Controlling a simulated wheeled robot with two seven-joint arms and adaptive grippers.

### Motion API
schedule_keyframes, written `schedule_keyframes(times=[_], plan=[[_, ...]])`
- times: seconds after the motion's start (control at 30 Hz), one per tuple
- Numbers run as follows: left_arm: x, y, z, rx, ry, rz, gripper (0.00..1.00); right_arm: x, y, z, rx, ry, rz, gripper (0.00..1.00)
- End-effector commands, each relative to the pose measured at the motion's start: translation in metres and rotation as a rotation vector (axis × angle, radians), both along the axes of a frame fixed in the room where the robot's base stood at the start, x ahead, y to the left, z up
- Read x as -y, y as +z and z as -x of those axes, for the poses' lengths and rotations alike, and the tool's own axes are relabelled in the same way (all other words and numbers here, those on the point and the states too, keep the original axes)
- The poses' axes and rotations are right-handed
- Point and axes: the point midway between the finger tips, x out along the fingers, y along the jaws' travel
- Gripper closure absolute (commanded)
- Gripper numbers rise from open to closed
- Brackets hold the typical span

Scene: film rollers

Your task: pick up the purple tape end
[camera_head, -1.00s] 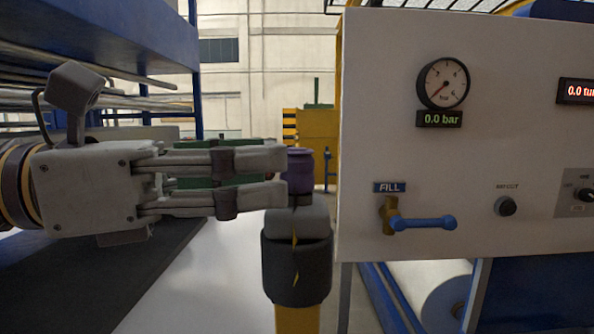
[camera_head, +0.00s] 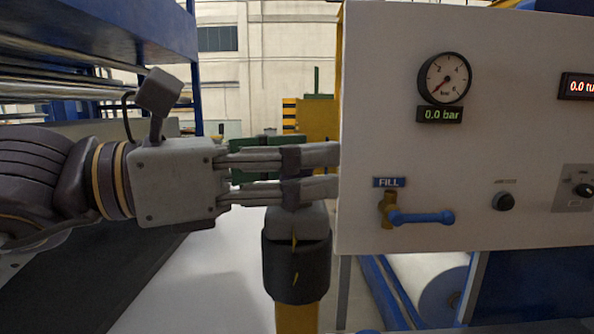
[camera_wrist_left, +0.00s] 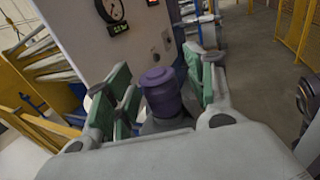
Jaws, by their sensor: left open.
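The purple tape end (camera_wrist_left: 160,90) shows in the left wrist view as a purple, stepped round cap on top of a grey support. It stands between the two green-padded fingers of my left gripper (camera_wrist_left: 163,98), which are spread with a gap on either side of it. In the head view my left gripper (camera_head: 335,170) points right, just above the grey and black top of a yellow post (camera_head: 297,265). The purple piece is hidden behind the fingers there. My right gripper is in neither view.
A white panel (camera_head: 480,130) stands right beside the fingertips. It carries a gauge (camera_head: 444,78) reading 0.0 bar, a blue-handled FILL valve (camera_head: 420,217) and a black knob (camera_head: 503,201). Blue racking (camera_head: 100,30) with metal rollers stands at the left. A white roll (camera_head: 443,295) sits below the panel.

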Motion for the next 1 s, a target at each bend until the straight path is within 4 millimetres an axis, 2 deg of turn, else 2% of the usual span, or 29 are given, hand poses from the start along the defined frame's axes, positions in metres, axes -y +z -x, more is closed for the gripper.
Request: schedule_keyframes(times=[0.37, 0.77, 1.0], plan=[[-0.0003, -0.0001, -0.0002, 0.000, 0.000, 0.000, 0.45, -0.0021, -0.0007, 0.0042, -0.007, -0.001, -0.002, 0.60], [-0.0003, -0.0002, -0.0001, 0.000, 0.000, 0.000, 0.94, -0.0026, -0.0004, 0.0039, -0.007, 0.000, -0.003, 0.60], [-0.0002, 0.0000, 0.0000, 0.000, 0.000, 0.000, 0.96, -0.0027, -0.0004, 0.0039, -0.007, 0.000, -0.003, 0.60]])
